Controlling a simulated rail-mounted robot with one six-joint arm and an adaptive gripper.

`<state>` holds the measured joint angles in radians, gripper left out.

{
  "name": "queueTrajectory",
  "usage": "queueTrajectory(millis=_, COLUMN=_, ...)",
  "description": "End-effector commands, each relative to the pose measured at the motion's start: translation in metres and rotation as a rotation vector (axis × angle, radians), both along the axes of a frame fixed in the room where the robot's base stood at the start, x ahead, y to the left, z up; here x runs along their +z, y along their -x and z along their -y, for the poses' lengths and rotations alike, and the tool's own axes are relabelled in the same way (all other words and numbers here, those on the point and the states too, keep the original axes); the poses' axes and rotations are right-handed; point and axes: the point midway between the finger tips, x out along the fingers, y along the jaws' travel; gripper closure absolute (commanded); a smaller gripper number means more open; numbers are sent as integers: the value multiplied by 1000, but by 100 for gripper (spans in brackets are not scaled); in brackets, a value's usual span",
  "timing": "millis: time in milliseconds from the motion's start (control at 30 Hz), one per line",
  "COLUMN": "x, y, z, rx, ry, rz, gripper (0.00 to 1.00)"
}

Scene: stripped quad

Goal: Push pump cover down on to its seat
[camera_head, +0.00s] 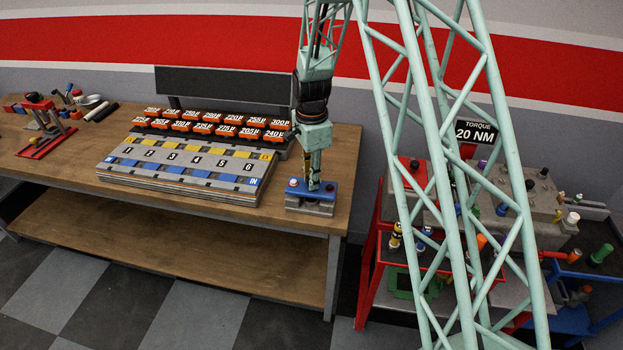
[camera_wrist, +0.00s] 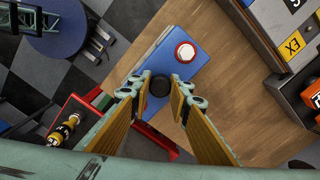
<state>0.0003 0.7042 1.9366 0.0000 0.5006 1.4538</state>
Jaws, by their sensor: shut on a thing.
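The pump cover (camera_head: 325,190) is a blue block with a red and white round cap on its left part in the head view. It sits over a grey pump body (camera_head: 310,206) at the right end of the wooden bench. I cannot tell whether a gap is left between them. My gripper (camera_head: 314,187) points straight down at the cover's right part. In the wrist view the blue cover (camera_wrist: 192,62) shows the cap beyond my gripper (camera_wrist: 158,88), whose fingertips close on a round black knob (camera_wrist: 159,87) on the cover.
A numbered tray (camera_head: 180,170) stands left of the pump, with rows of orange labelled blocks (camera_head: 225,130) behind. A red tool stand (camera_head: 43,125) is at the far left. A red cart (camera_head: 375,290) with bottles is right of the bench (camera_head: 345,170).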

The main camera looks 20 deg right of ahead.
Motion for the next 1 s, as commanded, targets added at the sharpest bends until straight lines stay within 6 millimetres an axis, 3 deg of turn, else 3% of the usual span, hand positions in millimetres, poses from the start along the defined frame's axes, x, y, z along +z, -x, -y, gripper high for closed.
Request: queueTrajectory(millis=1000, x=-16, y=0, z=0, rx=0, ry=0, rz=0, gripper=97)
